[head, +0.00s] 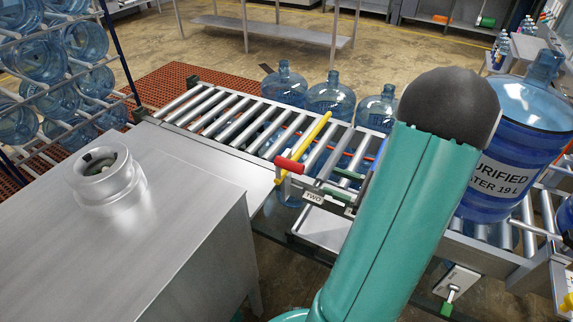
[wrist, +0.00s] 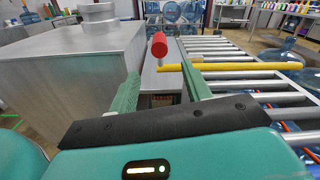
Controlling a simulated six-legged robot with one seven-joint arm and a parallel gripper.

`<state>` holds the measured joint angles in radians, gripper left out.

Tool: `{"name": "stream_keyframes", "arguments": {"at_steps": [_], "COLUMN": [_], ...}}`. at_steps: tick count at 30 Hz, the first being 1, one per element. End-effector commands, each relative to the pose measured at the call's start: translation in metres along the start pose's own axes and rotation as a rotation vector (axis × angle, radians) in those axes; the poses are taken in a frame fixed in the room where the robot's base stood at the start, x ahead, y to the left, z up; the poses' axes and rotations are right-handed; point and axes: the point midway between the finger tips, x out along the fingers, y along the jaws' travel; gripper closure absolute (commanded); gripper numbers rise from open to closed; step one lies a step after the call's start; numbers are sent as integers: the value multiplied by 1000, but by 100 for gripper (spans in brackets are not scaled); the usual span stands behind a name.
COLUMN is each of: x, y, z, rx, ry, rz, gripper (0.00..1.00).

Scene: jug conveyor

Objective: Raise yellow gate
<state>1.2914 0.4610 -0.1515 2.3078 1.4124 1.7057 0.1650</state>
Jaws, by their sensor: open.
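The yellow gate (head: 308,137) is a bar lying low across the roller conveyor, with a red handle (head: 290,165) at its near end by the "TWO" label. In the wrist view the yellow bar (wrist: 235,66) runs off to the right, and the red handle (wrist: 159,44) stands just beyond the fingertips. My gripper (wrist: 162,80) is open, with its two green fingers on either side of the line to the handle and nothing held between them. In the head view my own arm hides the gripper.
The roller conveyor (head: 215,113) runs beside a metal cabinet (head: 170,230) with a round fitting (head: 100,172) on top. Several blue jugs stand along the far side, and a large labelled jug (head: 510,140) stands at right. A jug rack (head: 50,75) is at left.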

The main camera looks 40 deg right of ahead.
Motion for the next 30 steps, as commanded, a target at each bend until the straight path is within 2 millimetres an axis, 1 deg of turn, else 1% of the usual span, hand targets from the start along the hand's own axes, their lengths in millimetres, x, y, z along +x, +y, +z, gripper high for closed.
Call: {"name": "stream_keyframes", "arguments": {"at_steps": [5,15,21,25,30], "x": [23,92,124,133,135], "y": [1,1,0,0,0], "z": [1,0,0,0,0], "rx": [-1,-1,-1,-1,-1], "ry": [-1,0,-1,1,1], "rz": [2,4,5,4,3], "gripper": [51,51,51,51,51]}}
